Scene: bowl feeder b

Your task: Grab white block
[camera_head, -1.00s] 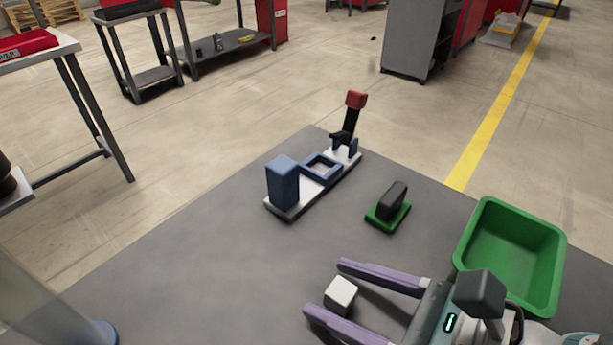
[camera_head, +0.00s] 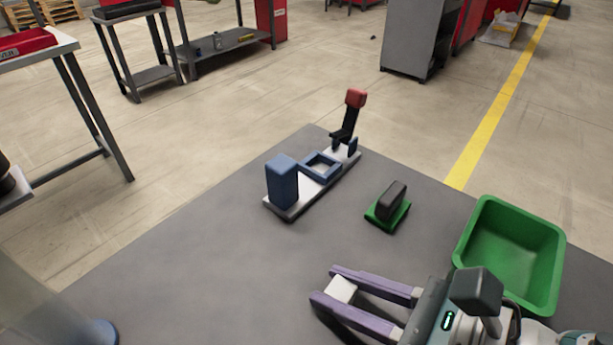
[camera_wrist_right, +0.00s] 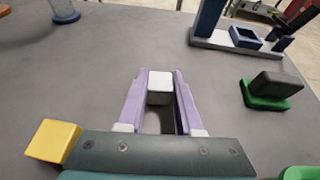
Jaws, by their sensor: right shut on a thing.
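The white block (camera_head: 341,288) sits between the fingertips of my right gripper (camera_head: 328,284), over the grey table. In the right wrist view the block (camera_wrist_right: 160,82) shows between the two purple fingers (camera_wrist_right: 159,80), which touch it on both sides. The right gripper is shut on it. I cannot tell whether the block rests on the table or is slightly above it. My left gripper is not in view.
A blue fixture with a red-topped lever (camera_head: 355,98) stands behind. A dark block on a green base (camera_head: 388,208) and a green bin (camera_head: 487,208) are to the right. A yellow block (camera_wrist_right: 54,140) shows in the wrist view.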

